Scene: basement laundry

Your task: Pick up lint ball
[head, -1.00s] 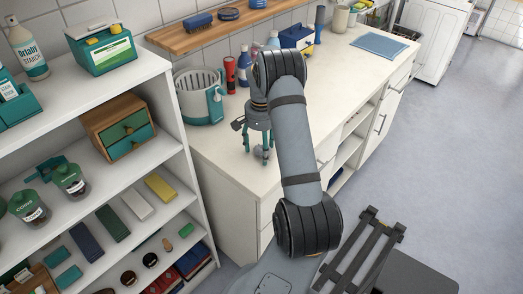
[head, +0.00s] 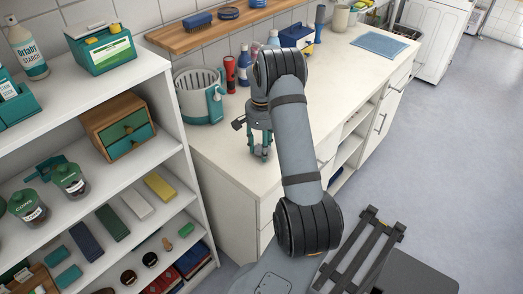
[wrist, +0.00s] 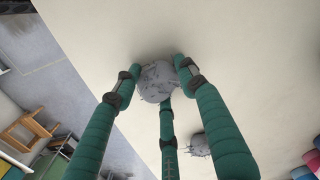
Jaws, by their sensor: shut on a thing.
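The lint ball (wrist: 157,84) is a grey, speckled, fuzzy ball in the upper middle of the wrist view. My gripper (head: 261,154) points down at the countertop near its front left part in the head view. Its teal fingers (wrist: 157,76) are shut on the lint ball, with dark tips against its sides. I cannot tell whether the ball still touches the counter. A second grey fuzzy ball (wrist: 194,145) lies on the counter beside the fingers in the wrist view. In the head view the held ball is too small and covered to make out.
A teal and white basket (head: 199,97) stands behind my gripper, with a red flashlight (head: 230,74) and bottles beside it. An open shelf unit (head: 172,150) with boxes and jars is at left. The countertop (head: 335,75) is clear to the right, up to a blue cloth (head: 379,44).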

